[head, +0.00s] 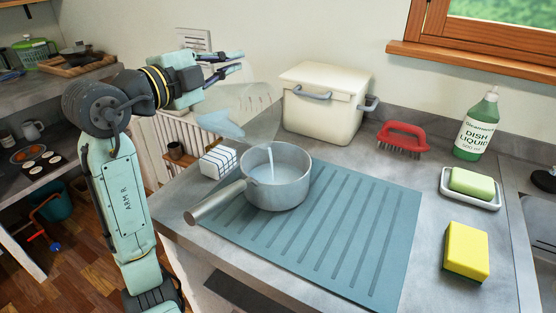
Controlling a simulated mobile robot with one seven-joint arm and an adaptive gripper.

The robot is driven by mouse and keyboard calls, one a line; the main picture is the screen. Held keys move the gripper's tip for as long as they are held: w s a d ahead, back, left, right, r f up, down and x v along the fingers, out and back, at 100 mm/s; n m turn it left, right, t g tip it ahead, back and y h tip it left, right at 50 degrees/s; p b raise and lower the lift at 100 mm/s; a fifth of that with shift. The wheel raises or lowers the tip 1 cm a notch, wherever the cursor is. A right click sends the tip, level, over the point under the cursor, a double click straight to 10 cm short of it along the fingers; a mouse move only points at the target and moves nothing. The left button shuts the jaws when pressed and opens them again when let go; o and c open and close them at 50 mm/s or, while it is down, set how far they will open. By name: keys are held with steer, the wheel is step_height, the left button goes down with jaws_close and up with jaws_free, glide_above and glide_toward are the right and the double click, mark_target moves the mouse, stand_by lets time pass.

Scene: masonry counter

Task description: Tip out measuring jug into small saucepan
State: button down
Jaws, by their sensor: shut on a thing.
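The measuring jug (226,120) is clear and hard to make out against the wall. It is tipped toward the saucepan, with pale bluish liquid inside. My gripper (239,61) is shut on the jug at the upper left, above the counter; the exact contact is hard to see. The small saucepan (290,194) is grey metal and stands upright at the left end of the blue-grey ribbed mat, its handle pointing to the lower left. A thin pale stream (271,160) shows over the pan and falls inside it. Liquid shows in the bottom of the pan.
A cream lidded box (322,112) stands behind the saucepan, with a checked white block (218,162) left of the pan. A red brush (403,136), dish liquid (476,128), green soap on a dish (471,184) and yellow sponge (466,250) are right. The ribbed mat (350,240) is otherwise clear.

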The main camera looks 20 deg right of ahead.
steer(key=shift+s+d, duration=0.15)
steer(key=shift+s, duration=0.2)
steer(key=shift+s+d+m, duration=0.15)
steer(key=shift+m, duration=0.15)
